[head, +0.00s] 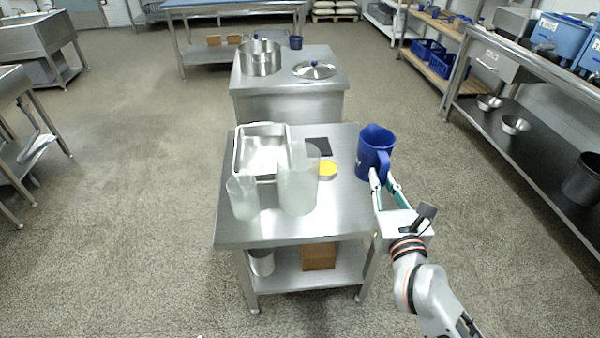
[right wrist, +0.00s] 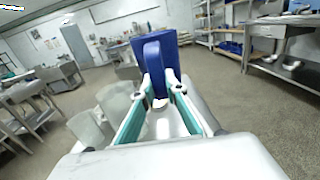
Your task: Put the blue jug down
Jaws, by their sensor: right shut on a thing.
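The blue jug (head: 374,150) is upright at the right edge of the steel table (head: 330,222). My right gripper (head: 380,180) is shut on its handle, which faces me. In the right wrist view the blue jug (right wrist: 168,52) stands between the fingertips of my right gripper (right wrist: 163,92). I cannot tell whether the jug's base touches the table or is a little above it. My left gripper is not in view.
A metal tray (head: 243,160), two frosted containers (head: 298,190) (head: 243,200), a yellow-topped round item (head: 327,169) and a black pad (head: 318,146) occupy the table. The table's front right is clear. Behind it stands another steel unit with a pot (head: 260,60) and lid (head: 314,70).

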